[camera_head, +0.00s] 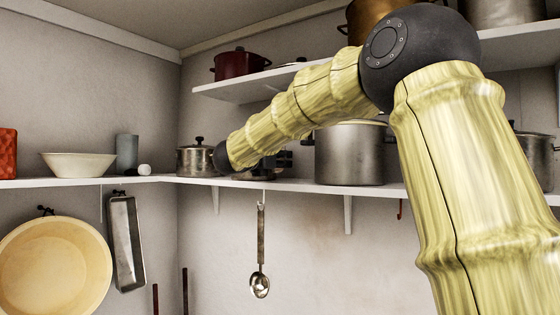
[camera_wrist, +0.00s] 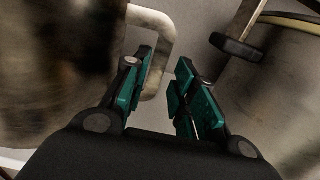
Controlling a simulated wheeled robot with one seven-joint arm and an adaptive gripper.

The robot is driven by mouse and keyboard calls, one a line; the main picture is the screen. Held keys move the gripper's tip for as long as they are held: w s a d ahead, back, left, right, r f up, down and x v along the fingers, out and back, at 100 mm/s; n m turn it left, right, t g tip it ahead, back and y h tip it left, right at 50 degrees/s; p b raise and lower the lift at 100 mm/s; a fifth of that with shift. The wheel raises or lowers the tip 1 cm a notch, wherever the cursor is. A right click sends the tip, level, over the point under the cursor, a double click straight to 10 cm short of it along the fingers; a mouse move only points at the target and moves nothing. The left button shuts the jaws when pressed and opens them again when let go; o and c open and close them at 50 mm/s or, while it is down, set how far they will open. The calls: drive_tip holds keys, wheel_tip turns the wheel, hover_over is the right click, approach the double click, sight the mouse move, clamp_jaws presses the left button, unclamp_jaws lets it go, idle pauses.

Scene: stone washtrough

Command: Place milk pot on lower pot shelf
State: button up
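A small lidded metal pot (camera_head: 194,161), which may be the milk pot, stands upright on the lower shelf (camera_head: 163,179) near the corner. My gripper (camera_head: 284,160) is just above that shelf, between this pot and a large steel pot (camera_head: 350,158), partly hidden by my arm. In the wrist view my gripper (camera_wrist: 162,85) has its two fingers apart with a gap between them. A metal pot body (camera_wrist: 55,60) fills the left side there, and its loop handle (camera_wrist: 158,45) shows beyond the left finger. I cannot tell which pot this is, or whether a finger touches it.
The upper shelf (camera_head: 230,89) carries a dark red pot (camera_head: 240,64) and other cookware. A white bowl (camera_head: 78,165) and a grey cylinder (camera_head: 127,153) stand on the left shelf. A ladle (camera_head: 261,245) hangs below. Another metal vessel (camera_wrist: 275,90) is close on the right in the wrist view.

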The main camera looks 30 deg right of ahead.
drive_tip(key=b+v, duration=0.4)
drive_tip(key=v, duration=0.5)
drive_tip(key=shift+s+a, duration=0.25)
drive_tip(key=shift+a, duration=0.1)
drive_tip(key=shift+w+a+f, duration=0.1)
